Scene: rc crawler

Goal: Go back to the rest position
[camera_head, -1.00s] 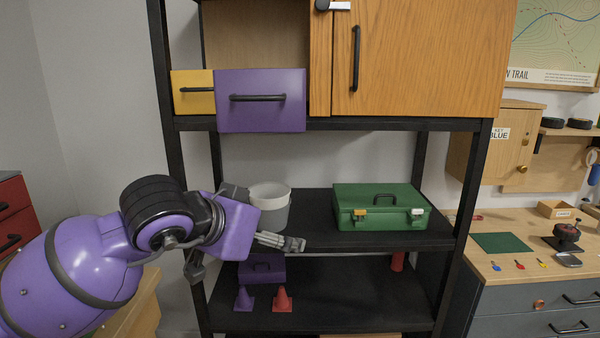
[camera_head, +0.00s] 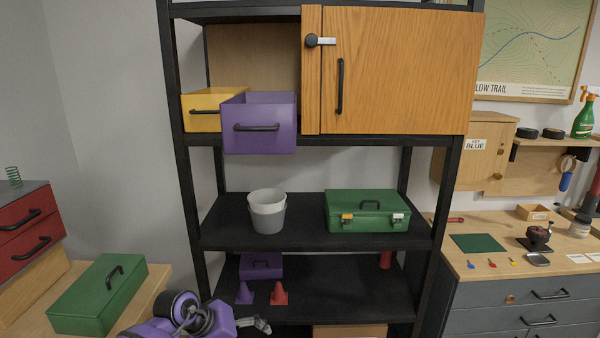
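My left gripper (camera_head: 256,324) is low in the head view, at the bottom edge left of centre, in front of the lower shelf. Its purple arm comes in from the bottom left. The fingers are small and seen from the side, so I cannot tell whether they are open or shut. No held object shows at them. My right gripper is not in view.
A black shelf rack (camera_head: 210,228) holds a pulled-out purple drawer (camera_head: 258,125), a grey bucket (camera_head: 267,211) and a green toolbox (camera_head: 367,211). Another green case (camera_head: 97,293) lies on the left bench. A workbench (camera_head: 510,285) stands at right.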

